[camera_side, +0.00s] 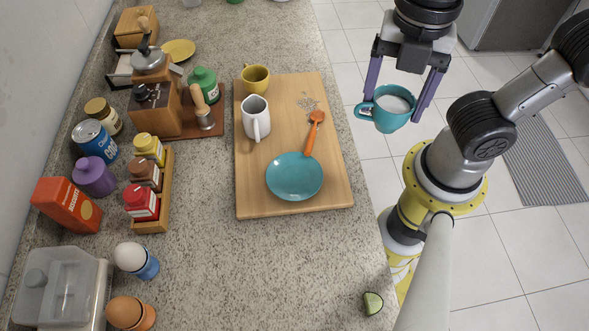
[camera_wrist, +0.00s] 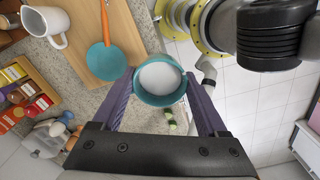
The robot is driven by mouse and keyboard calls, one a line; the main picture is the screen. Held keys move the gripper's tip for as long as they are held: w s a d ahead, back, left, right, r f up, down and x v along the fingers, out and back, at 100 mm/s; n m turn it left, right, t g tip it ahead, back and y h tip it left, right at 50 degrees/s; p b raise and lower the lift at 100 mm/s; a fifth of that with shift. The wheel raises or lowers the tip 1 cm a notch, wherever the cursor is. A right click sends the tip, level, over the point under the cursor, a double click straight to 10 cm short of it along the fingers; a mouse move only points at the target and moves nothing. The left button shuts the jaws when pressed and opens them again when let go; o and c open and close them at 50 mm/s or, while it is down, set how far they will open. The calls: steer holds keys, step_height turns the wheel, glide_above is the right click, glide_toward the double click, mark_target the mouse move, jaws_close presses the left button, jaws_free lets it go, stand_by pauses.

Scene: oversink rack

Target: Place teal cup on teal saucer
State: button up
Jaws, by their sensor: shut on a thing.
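The teal cup (camera_side: 388,108) is held upright by my gripper (camera_side: 399,110) in the air beyond the right edge of the counter. It has pale contents, and its handle points left in the side view. In the wrist view the cup (camera_wrist: 160,81) sits between the two purple fingers of my gripper (camera_wrist: 160,92). The teal saucer (camera_side: 294,176) lies empty on the front part of the wooden board (camera_side: 246,196), left of and below the cup. The saucer also shows in the wrist view (camera_wrist: 106,62).
An orange spoon (camera_side: 314,132) lies on the board with its end at the saucer's upper edge. A white mug (camera_side: 254,117) and a yellow cup (camera_side: 255,77) stand behind. A lime piece (camera_side: 372,302) lies near the counter edge. A condiment rack (camera_side: 152,222) stands left.

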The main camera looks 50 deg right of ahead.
steer(key=w+a+f, duration=0.4)
steer(key=w, duration=0.1)
steer(key=w+a+f, duration=0.4)
steer(key=a+f, duration=0.1)
steer(key=shift+w+f, duration=0.1)
steer(key=shift+w, duration=0.25)
steer(key=shift+w+a+f, duration=0.15)
steer(key=shift+f, duration=0.8)
steer(key=shift+w+a+f, duration=0.1)
steer(key=shift+f, duration=0.85)
steer(key=shift+f, duration=0.1)
steer(key=o, duration=1.4)
